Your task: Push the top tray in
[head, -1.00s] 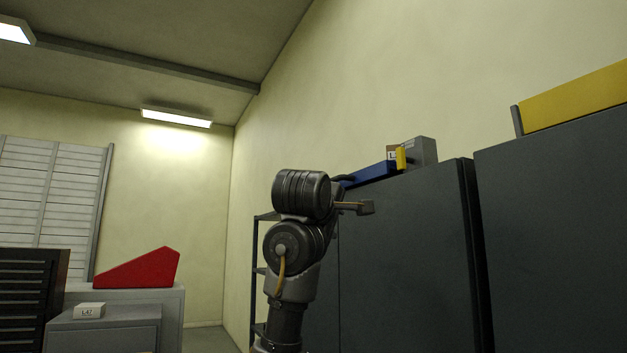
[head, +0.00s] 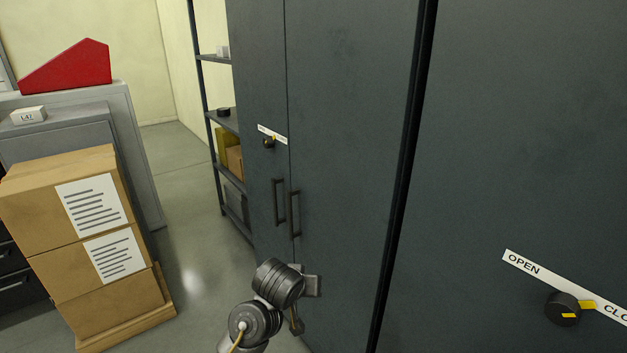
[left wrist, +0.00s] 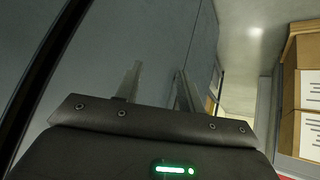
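No tray that I can make out as the top tray shows in either view. My left gripper (left wrist: 158,88) shows in the left wrist view with its two grey fingers apart and nothing between them. The dark cabinet front fills the view beyond and left of the fingers. In the head view an arm of mine, which looks like the left one, rises from the bottom centre in front of the dark cabinet doors; its fingers are hard to make out there. My right gripper is not in view.
Stacked cardboard boxes (head: 95,235) stand left of the arm. The dark cabinet (head: 335,130) has handles (head: 279,202) and a knob (head: 268,142). Another knob (head: 562,309) has an OPEN label (head: 525,265). A shelf rack (head: 212,113) stands behind. Bare floor (head: 190,260) lies between boxes and cabinet.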

